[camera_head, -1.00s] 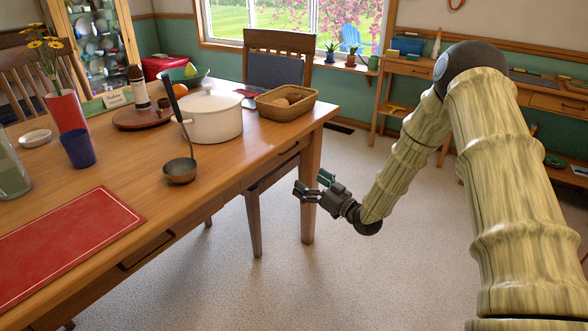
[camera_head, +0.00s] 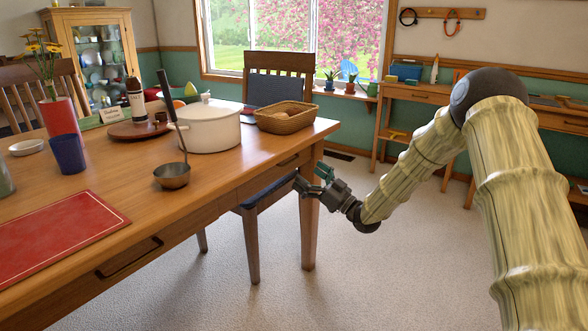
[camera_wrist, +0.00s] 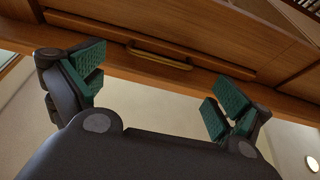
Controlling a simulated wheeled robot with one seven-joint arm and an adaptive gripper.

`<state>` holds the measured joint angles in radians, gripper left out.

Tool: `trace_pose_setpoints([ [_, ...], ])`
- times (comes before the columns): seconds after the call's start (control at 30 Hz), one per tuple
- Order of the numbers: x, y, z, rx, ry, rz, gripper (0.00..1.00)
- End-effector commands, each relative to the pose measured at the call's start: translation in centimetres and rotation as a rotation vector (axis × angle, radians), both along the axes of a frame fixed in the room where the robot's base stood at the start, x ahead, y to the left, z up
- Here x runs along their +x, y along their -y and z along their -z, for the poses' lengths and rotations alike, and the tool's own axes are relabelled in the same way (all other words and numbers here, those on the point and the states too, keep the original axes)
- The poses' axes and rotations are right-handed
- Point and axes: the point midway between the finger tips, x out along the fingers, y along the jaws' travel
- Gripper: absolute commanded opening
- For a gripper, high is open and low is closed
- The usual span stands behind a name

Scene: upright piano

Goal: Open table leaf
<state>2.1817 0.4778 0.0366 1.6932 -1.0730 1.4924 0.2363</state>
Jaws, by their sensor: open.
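The wooden table (camera_head: 215,172) fills the left of the head view. Its long side carries a dark handle (camera_head: 130,258) at the near part and another handle (camera_head: 290,160) near the far right corner. My gripper (camera_head: 311,179) is open and empty, beside the right table leg and below the tabletop edge. In the wrist view, the green-padded fingers of my gripper (camera_wrist: 155,85) are spread apart. A brass-coloured handle (camera_wrist: 158,58) on a wooden panel (camera_wrist: 205,60) shows between and beyond them. The fingers do not appear to close around it.
A white pot (camera_head: 208,130), a ladle (camera_head: 172,174), a wicker basket (camera_head: 286,117) and a red placemat (camera_head: 60,235) are on the tabletop. A chair (camera_head: 278,80) stands behind the table. The carpet right of the table is clear.

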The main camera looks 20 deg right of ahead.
Motion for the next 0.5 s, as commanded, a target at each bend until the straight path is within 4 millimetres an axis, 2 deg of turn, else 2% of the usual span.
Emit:
trace_pose_setpoints([
  [0.2,2.5,-2.0,-1.1,0.0,0.001,-0.001,1.0],
  [0.5,4.1,-3.3,-2.1,0.0,0.0,0.001,1.0],
])
